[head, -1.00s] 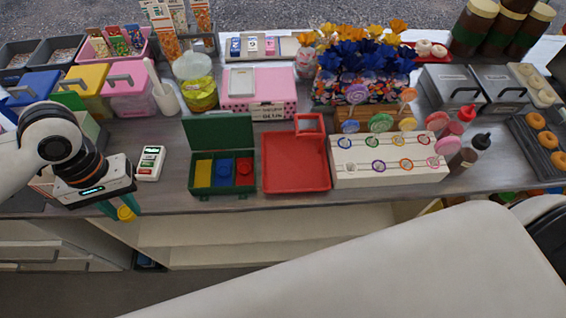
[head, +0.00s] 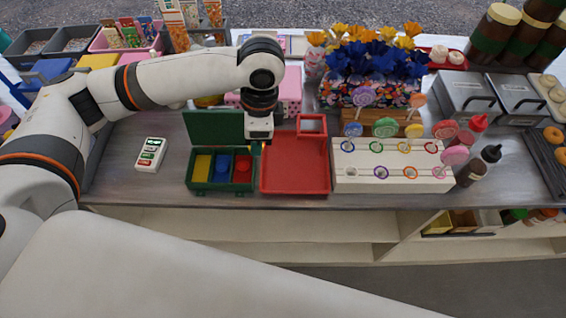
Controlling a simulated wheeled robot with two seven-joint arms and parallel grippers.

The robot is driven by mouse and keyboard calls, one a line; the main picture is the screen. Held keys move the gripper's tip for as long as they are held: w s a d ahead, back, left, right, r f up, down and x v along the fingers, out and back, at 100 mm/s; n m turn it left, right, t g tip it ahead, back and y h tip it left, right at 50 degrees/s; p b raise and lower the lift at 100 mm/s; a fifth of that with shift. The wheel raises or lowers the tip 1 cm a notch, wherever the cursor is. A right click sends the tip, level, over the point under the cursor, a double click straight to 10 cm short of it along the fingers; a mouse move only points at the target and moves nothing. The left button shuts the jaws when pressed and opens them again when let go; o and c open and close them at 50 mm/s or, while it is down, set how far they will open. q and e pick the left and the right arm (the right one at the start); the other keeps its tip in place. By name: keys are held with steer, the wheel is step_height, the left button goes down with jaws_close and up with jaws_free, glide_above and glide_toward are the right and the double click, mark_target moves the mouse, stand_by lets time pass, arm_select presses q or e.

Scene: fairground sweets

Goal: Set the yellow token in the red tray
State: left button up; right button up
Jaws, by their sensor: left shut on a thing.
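The red tray (head: 296,172) lies on the counter at the middle of the head view, with its floor bare. A small red-framed section (head: 311,125) adjoins its far right end. My left gripper (head: 262,148) points down over the tray's left edge, beside the open green box. It is shut on the yellow token (head: 263,145), of which only a small sliver shows under the gripper. I cannot tell its exact height above the tray. My right gripper is not in view.
The green box (head: 222,190) holds yellow, blue and red compartments, its lid raised behind. A white lollipop stand (head: 390,183) is close right of the tray. A card reader (head: 150,154) lies left, with bare counter between it and the box. Pink boxes (head: 291,88) stand behind.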

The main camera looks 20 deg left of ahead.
arm_select(q)
steer(key=m, duration=0.2)
steer(key=shift+w+d+f+m, duration=0.2)
steer(key=shift+w+f+m, duration=0.1)
steer(key=shift+w+f, duration=0.05)
steer(key=w+m+t, duration=0.1)
steer(key=m, duration=0.4)
steer(key=m+t+h+b, duration=0.1)
steer(key=m+h+b, duration=0.1)
steer(key=m, duration=1.4)
glide_above(280, 163)
step_height(280, 163, down, 4)
step_height(280, 163, down, 10)
steer(key=shift+s+r+p, duration=0.15)
steer(key=shift+p, duration=0.25)
steer(key=shift+f, duration=0.2)
steer(key=o, duration=0.9)
steer(key=shift+o, duration=0.2)
steer(key=shift+r, duration=0.1)
step_height(280, 163, up, 12)
steer(key=s, duration=0.1)
steer(key=shift+s+b, duration=0.2)
steer(key=shift+b, duration=0.15)
